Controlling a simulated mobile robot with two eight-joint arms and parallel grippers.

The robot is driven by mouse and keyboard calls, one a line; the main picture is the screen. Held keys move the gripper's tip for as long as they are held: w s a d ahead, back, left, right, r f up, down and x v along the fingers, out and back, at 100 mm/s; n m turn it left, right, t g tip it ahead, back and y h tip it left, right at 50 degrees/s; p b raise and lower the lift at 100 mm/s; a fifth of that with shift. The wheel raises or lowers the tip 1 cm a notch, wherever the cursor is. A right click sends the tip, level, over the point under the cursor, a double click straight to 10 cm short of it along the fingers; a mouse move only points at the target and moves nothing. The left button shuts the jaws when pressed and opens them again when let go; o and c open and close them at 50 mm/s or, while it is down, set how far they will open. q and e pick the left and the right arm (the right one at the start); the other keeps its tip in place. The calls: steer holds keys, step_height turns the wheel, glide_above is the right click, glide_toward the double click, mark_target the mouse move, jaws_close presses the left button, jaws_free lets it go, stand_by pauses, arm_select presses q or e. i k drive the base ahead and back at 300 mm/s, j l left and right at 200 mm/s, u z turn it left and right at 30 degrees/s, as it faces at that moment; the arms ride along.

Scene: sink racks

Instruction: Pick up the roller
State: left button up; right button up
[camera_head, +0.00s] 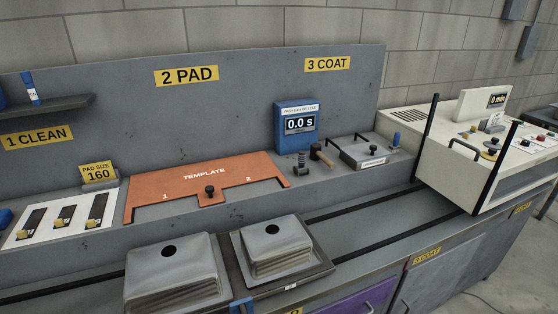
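A small tool with a dark head and a brown handle (323,157), which looks like the roller, lies on the grey ledge under the 3 COAT sign. It is between a dark upright screw-like piece (302,163) and a grey lidded tray (365,153). It is small in the picture, so its exact shape is hard to tell. Neither of my grippers shows in the head view, and nothing is seen touching the tool.
Two grey sinks, left (172,275) and right (275,248), are in front. A white machine (485,150) with black posts stands at right.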

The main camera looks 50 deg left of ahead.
mark_target(301, 169)
steer(key=i+u, duration=0.15)
steer(key=u, duration=0.25)
steer(key=i+l+u, duration=0.1)
steer(key=u, duration=0.3)
steer(key=i+l+u, duration=0.1)
steer(key=u, duration=0.3)
steer(key=i+l+u, duration=0.15)
steer(key=u, duration=0.25)
